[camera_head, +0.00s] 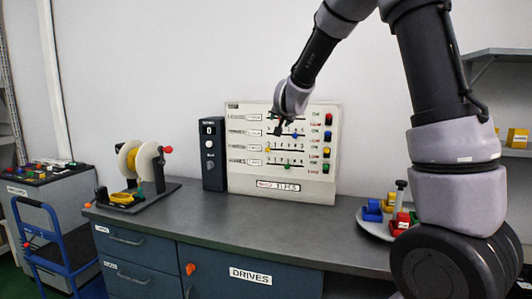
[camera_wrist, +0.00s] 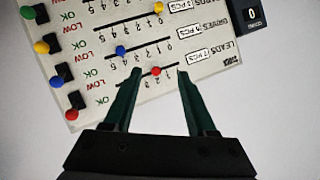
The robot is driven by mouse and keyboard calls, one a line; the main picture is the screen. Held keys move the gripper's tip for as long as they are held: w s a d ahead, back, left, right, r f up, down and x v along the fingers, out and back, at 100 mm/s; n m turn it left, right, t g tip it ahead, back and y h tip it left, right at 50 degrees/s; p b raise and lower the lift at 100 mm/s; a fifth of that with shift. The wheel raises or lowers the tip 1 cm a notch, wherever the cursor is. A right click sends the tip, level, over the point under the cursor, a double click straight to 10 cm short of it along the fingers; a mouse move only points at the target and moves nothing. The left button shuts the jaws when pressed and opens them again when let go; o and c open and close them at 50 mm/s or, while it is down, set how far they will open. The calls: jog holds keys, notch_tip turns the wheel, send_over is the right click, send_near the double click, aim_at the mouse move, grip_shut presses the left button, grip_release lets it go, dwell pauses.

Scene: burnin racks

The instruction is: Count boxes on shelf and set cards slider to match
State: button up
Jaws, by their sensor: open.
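A white panel (camera_head: 245,187) stands on the bench with several labelled slider rows; it also shows in the wrist view (camera_wrist: 215,62). The cards row's yellow slider knob (camera_wrist: 158,7) sits near the label end of its scale; the head view shows it too (camera_head: 267,150). The drives row has a blue knob (camera_wrist: 121,50), the leads row a red knob (camera_wrist: 156,71). My gripper (camera_wrist: 160,75) is open and empty, its fingers on either side of the red knob in the picture; contact cannot be told. At far right, a yellow box (camera_head: 517,138) sits on a shelf (camera_head: 515,153), partly hidden by my arm.
A dark box with a 0 display (camera_head: 213,175) stands left of the panel. A spool stand (camera_head: 160,196) is at the bench's left, a round tray with coloured blocks (camera_head: 374,227) at its right. A blue cart (camera_head: 62,265) stands left. The bench front is clear.

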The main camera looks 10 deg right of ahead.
jog(key=w+a+f+t+h, duration=0.2)
jog(key=w+a+f+h, duration=0.3)
jog(key=f, duration=0.4)
jog(key=n+t+h, duration=0.1)
jog(key=h, duration=0.1)
send_near(267, 150)
jog(key=x, duration=0.8)
jog(key=shift+w+d, duration=0.1)
jog(key=shift+w, duration=0.05)
jog(key=shift+c, duration=0.4)
grip_shut()
